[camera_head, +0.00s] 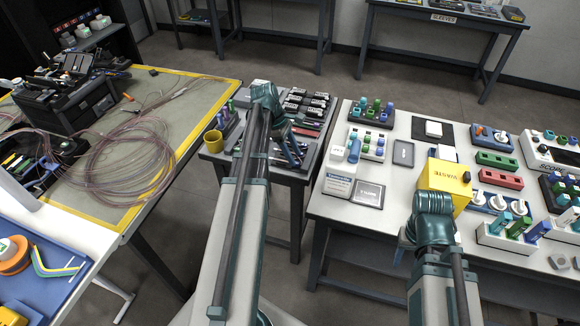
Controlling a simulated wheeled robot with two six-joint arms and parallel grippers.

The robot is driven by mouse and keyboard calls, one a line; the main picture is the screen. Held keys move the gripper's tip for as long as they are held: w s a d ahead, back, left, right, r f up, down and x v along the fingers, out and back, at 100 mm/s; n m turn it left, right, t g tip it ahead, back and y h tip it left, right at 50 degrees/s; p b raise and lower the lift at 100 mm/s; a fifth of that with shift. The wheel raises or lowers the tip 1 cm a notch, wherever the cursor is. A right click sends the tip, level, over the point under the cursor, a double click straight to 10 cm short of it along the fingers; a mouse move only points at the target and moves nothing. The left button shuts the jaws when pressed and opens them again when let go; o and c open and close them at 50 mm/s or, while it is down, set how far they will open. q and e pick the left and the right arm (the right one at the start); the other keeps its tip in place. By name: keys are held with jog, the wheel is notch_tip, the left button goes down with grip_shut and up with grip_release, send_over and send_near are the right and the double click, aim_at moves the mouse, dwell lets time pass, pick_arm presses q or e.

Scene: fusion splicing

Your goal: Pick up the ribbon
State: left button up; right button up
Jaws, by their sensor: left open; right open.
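A large loose coil of thin pinkish fibre (118,172) lies on the grey mat with a yellow border at the left. A short strip with yellow and blue lines (57,262) lies on the blue mat at the lower left, beside an orange spool (14,255). I cannot tell which of these is the ribbon. My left arm reaches up the middle to a teal joint over the small middle table. My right arm reaches to a teal joint in front of the yellow waste box (446,179).
A black splicing machine (72,98) stands behind the coil. The right table (337,212) is crowded with coloured holders and boxes. Floor gaps separate the tables.

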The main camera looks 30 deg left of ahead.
pick_arm(q)
jog(key=b+x, duration=0.2)
jog(key=x, duration=0.1)
jog(key=shift+r, duration=0.1)
pick_arm(e)
notch_tip(320, 180, down, 3)
jog(key=shift+r, duration=0.2)
pick_arm(q)
grip_shut()
jog(key=shift+r+p, duration=0.15)
jog(key=shift+p, duration=0.2)
pick_arm(e)
jog(key=shift+r, duration=0.15)
